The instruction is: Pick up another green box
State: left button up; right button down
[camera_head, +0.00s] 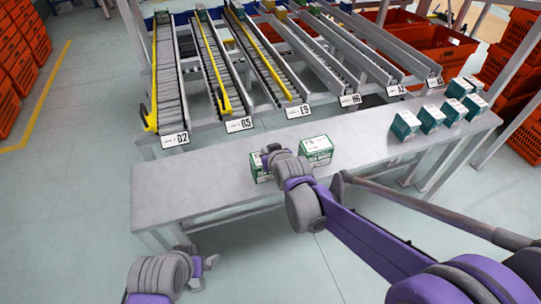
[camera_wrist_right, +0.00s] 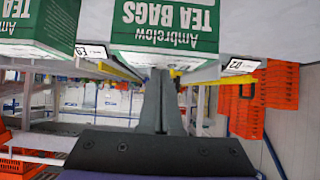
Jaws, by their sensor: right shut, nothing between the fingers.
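Two green-and-white boxes stand on the front middle of the grey table. The left box (camera_head: 258,169) is partly hidden behind my right gripper (camera_head: 267,152); the right box (camera_head: 316,148) stands clear. In the right wrist view, which is upside down, the fingers (camera_wrist_right: 163,82) are together and empty, pointing at the nearer green tea bag box (camera_wrist_right: 165,32). I cannot tell whether they touch it. The other tea bag box (camera_wrist_right: 38,25) shows at upper left. My left gripper (camera_head: 207,272) is off the table at lower left, apart from the boxes; its finger gap is unclear.
The grey table (camera_head: 190,190) is bare at its left end. Several more green-and-white boxes (camera_head: 430,118) stand at its right end. Roller lanes (camera_head: 212,70) with number labels slope down to the back edge. Orange totes (camera_head: 440,48) stand behind at right.

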jog(key=shift+f, duration=0.35)
jog(key=shift+s, duration=0.2)
jog(key=s+d, duration=0.2)
jog(key=s, duration=0.3)
jog(key=shift+s, duration=0.35)
jog(key=shift+w+r+p, duration=0.25)
jog(key=shift+r+p, duration=0.15)
jog(key=shift+r, duration=0.2)
